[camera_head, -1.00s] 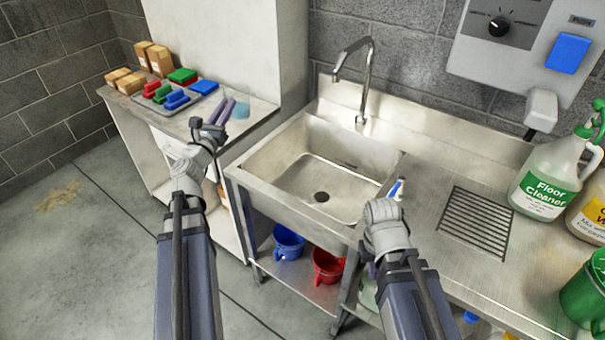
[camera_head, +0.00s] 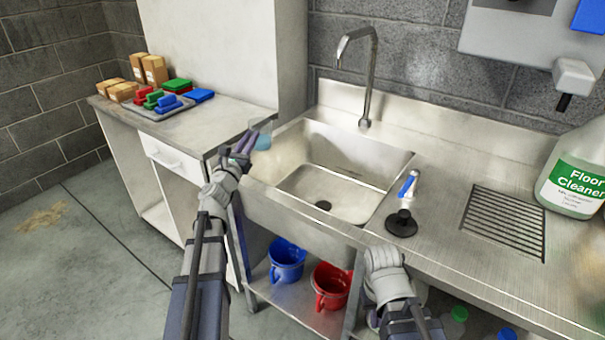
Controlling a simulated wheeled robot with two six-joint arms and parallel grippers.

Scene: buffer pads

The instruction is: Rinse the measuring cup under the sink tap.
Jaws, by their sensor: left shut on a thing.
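The translucent bluish measuring cup (camera_head: 262,128) is at the left rim of the sink, partly covered by my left gripper (camera_head: 247,142). My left gripper is shut on it, holding it near the gap between the side counter and the sink. The steel sink (camera_head: 345,165) has an empty basin with a dark drain. The tap (camera_head: 371,85) curves over the back of the basin; I see no water running. My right gripper (camera_head: 372,318) is low in front of the sink counter, its fingers mostly hidden by its wrist.
A black round-based object (camera_head: 401,223) and a blue-and-white brush or bottle (camera_head: 408,186) stand right of the basin. A drain grate (camera_head: 503,222) and a floor cleaner jug (camera_head: 578,175) are further right. Blue (camera_head: 286,262) and red (camera_head: 331,284) buckets sit below.

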